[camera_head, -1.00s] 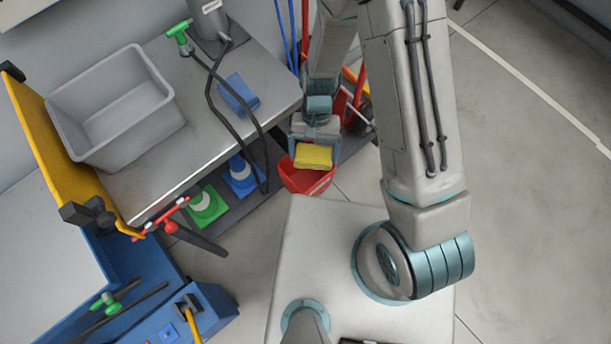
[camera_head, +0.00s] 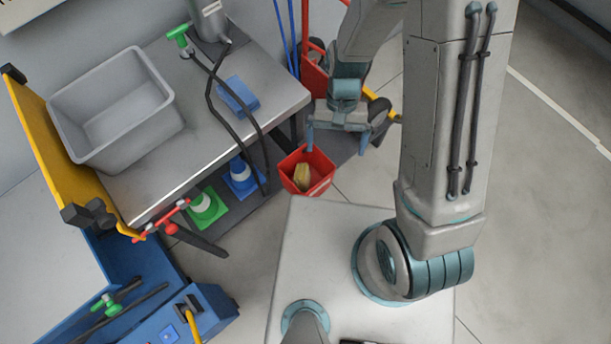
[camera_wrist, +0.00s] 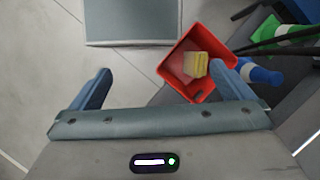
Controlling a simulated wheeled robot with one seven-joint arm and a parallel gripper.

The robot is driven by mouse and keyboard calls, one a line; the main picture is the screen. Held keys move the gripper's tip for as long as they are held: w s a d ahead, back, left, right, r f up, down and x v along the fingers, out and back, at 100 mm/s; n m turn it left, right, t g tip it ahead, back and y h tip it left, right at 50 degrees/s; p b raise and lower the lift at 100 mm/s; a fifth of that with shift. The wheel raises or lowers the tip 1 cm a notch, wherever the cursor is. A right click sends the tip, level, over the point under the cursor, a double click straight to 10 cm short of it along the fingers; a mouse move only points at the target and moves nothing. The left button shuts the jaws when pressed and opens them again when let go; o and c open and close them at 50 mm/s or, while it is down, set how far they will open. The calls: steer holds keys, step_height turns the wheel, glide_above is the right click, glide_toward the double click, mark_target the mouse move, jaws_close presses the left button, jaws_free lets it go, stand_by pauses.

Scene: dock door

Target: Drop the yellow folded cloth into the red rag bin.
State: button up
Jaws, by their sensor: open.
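The yellow folded cloth (camera_head: 302,177) lies inside the red rag bin (camera_head: 322,184), tilted against its inner side. The wrist view also shows the cloth (camera_wrist: 195,65) within the walls of the bin (camera_wrist: 172,72). My gripper (camera_head: 338,147) is open and empty, above and to the right of the bin in the head view. In the wrist view its two fingers (camera_wrist: 165,84) are spread wide, with the bin beyond the right finger. The cloth is apart from both fingers.
Green (camera_head: 205,207) and blue (camera_head: 242,177) cones sit on the lower shelf. Brooms and a red dustpan stand behind my gripper. Floor at right is clear.

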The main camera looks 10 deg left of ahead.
steer(key=d+r, duration=0.4)
steer(key=d, duration=0.2)
steer(key=shift+d, duration=0.25)
steer(key=s+d+r+t+p, duration=0.1)
steer(key=d+r+t+p, duration=0.1)
steer(key=r, duration=1)
steer(key=s+d+r+m+t+p, duration=0.1)
steer(key=d+r+t, duration=0.4)
steer(key=r, duration=0.6)
steer(key=shift+d+r+p, duration=0.25)
steer(key=shift+r+p, duration=0.1)
steer(key=shift+p, duration=0.55)
